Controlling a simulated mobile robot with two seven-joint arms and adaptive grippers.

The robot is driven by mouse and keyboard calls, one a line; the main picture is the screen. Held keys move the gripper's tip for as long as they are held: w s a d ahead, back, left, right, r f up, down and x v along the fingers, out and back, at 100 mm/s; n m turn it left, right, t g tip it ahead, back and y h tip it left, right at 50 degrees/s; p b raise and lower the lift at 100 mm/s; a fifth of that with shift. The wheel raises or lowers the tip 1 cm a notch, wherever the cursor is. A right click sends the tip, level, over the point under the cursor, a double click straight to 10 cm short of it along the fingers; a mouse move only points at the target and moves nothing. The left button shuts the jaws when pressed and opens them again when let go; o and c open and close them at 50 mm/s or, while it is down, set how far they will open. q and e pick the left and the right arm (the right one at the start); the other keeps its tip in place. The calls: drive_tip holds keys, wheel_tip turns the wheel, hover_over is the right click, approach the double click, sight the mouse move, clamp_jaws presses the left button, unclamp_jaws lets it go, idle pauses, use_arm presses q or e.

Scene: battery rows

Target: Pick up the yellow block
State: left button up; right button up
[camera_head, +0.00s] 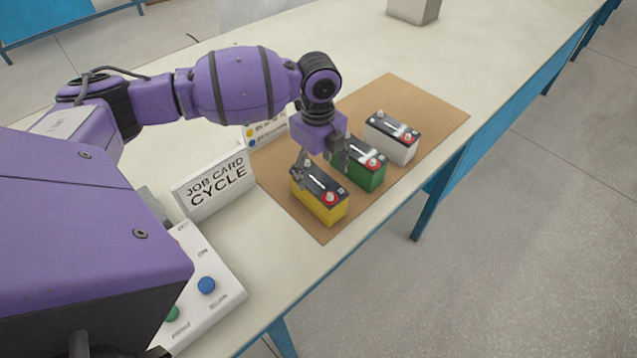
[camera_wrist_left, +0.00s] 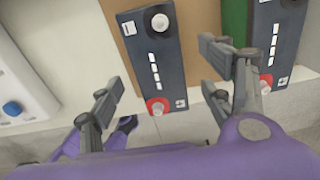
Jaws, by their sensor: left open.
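The yellow block (camera_head: 318,202) is a battery with a yellow body, a dark top and a red and a grey terminal. It stands upright at the near end of the brown mat (camera_head: 432,105). My left gripper (camera_head: 320,163) is open and empty just above it, pointing down. In the left wrist view the yellow block's dark top (camera_wrist_left: 152,60) lies between the spread fingers of the left gripper (camera_wrist_left: 168,95), nearer the picture's top edge. Its yellow sides are hidden there. My right gripper is not in view.
A green battery (camera_head: 371,173) stands close beside the yellow one, near one finger. A white battery (camera_head: 390,138) stands beyond it. A "JOB CARD CYCLE" sign (camera_head: 214,184) and a button box (camera_head: 215,292) stand to the left. A grey box (camera_head: 413,10) is at the far end.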

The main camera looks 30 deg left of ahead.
sight(318, 180)
use_arm(q)
drive_tip(key=shift+s+d+f, duration=0.1)
drive_tip(key=shift+s+f, duration=0.1)
drive_tip(key=shift+f, duration=0.4)
drive_tip(key=shift+s+d+f, duration=0.1)
drive_tip(key=shift+s+f, duration=0.05)
drive_tip(key=shift+f, duration=0.45)
drive_tip(key=f, duration=0.3)
drive_tip(key=shift+w+a+f, duration=0.15)
drive_tip(key=shift+w+f, duration=0.05)
drive_tip(key=shift+f, duration=0.4)
drive_tip(key=c, duration=1.3)
clamp_jaws()
drive_tip(key=shift+w+r, duration=0.1)
drive_tip(key=shift+r, duration=0.05)
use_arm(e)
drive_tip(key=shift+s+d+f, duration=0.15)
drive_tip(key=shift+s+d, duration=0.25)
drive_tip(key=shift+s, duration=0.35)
